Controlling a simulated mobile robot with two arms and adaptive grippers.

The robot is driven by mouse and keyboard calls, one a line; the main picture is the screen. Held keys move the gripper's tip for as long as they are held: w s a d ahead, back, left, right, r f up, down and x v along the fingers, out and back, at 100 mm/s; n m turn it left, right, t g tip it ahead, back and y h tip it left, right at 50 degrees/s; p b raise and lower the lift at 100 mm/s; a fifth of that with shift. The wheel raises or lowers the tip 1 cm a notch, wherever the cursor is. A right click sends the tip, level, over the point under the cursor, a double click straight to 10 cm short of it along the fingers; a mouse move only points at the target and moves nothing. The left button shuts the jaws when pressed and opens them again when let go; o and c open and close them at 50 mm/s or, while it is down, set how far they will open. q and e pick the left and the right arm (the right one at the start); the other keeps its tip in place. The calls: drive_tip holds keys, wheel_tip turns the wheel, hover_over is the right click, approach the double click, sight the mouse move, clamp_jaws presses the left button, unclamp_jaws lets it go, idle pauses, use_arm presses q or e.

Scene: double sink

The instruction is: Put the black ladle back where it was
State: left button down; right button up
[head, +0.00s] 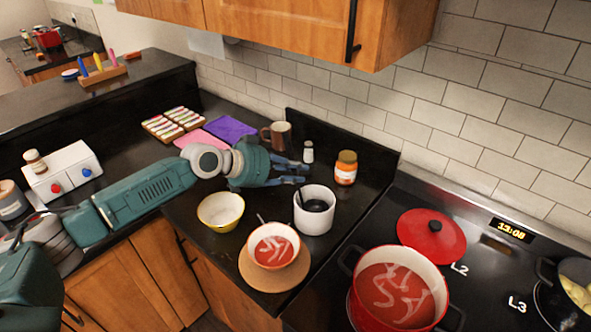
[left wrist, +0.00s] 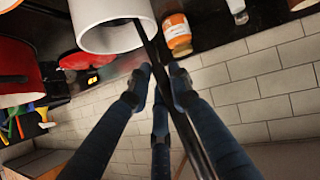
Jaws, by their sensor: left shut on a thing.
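The black ladle (left wrist: 177,110) shows in the left wrist view as a long thin dark handle running from the white container (left wrist: 112,28) past and between my fingertips. In the head view a short piece of the ladle handle (head: 299,197) leans from the white container (head: 315,217) up toward my fingers. The ladle's lower end is hidden inside the container. My left gripper (head: 303,173) is just behind and above the container, its blue-grey fingers shut on the handle. The fingers also show in the left wrist view (left wrist: 160,76). My right gripper is not in view.
An orange jar (head: 346,169), a small shaker (head: 308,152) and a brown mug (head: 280,135) stand close behind my gripper. A yellow-white bowl (head: 221,210) and a soup bowl (head: 273,246) are in front. A red pot (head: 393,290) and its lid (head: 432,236) are on the stove.

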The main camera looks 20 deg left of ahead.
use_arm(q)
drive_tip(key=shift+f+b, duration=0.35)
drive_tip(key=shift+f, duration=0.15)
idle(0.4)
drive_tip(key=c, duration=1.6)
unclamp_jaws()
drive_tip(key=shift+o, duration=0.4)
drive_tip(key=shift+s, duration=0.1)
